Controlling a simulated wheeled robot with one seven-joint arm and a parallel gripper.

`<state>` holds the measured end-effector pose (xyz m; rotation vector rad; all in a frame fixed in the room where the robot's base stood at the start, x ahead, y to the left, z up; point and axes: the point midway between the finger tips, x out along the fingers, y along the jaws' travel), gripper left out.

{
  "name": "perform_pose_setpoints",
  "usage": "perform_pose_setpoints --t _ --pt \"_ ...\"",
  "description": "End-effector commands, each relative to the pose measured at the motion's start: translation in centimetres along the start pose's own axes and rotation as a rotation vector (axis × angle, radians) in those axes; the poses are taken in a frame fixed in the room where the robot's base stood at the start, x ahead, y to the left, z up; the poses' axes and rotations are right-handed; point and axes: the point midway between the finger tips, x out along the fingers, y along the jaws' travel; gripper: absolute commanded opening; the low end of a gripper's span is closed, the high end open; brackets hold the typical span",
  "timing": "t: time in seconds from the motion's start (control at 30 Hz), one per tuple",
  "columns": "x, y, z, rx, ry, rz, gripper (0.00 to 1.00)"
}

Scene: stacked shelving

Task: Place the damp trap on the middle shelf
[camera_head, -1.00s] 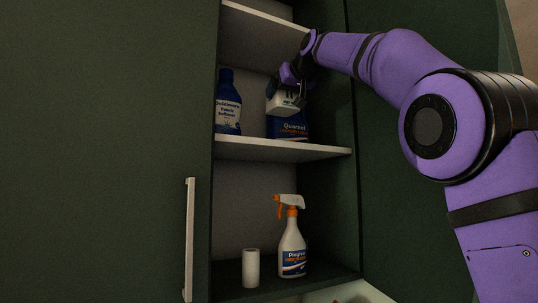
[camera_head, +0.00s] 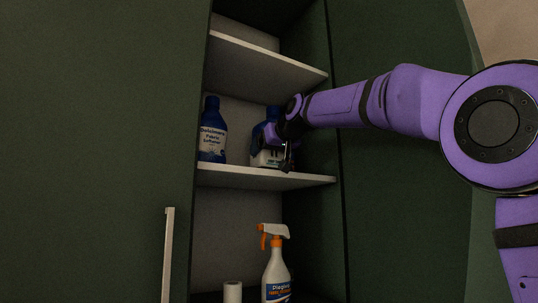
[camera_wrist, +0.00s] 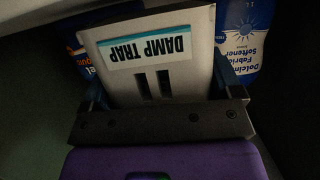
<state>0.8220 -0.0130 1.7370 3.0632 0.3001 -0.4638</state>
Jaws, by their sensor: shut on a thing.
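The damp trap is a white box with a blue-edged label; it fills the middle of the wrist view (camera_wrist: 150,60), its lettering upside down there. My gripper (camera_head: 272,145) is shut on it, inside the cabinet just above the middle shelf (camera_head: 260,179). In the head view the damp trap (camera_head: 266,159) is partly hidden by my gripper. It looks close to the shelf board; I cannot tell whether it touches. The wrist view shows the gripper (camera_wrist: 155,100) at the box's near end.
A blue fabric softener bottle (camera_head: 212,130) stands left on the middle shelf. A blue detergent container (camera_head: 267,118) is behind the damp trap. The upper shelf board (camera_head: 265,68) is above my arm. Below stand a spray bottle (camera_head: 276,275) and a white roll (camera_head: 232,292).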

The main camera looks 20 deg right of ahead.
Motion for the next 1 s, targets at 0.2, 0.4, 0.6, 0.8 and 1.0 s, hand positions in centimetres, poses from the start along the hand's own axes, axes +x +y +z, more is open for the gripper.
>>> perform_pose_setpoints --t 0.2,0.4,0.6,0.8,1.0 --pt "0.2 0.0 0.9 0.0 0.002 -0.001 0.55" --pt "0.2 0.0 0.9 0.0 0.001 -0.001 0.55" --pt "0.3 0.0 1.1 0.0 0.0 -0.001 1.0" --pt "0.3 -0.1 1.1 0.0 0.0 -0.001 1.0" --pt "-1.1 0.0 0.8 0.001 0.003 -0.002 1.0"
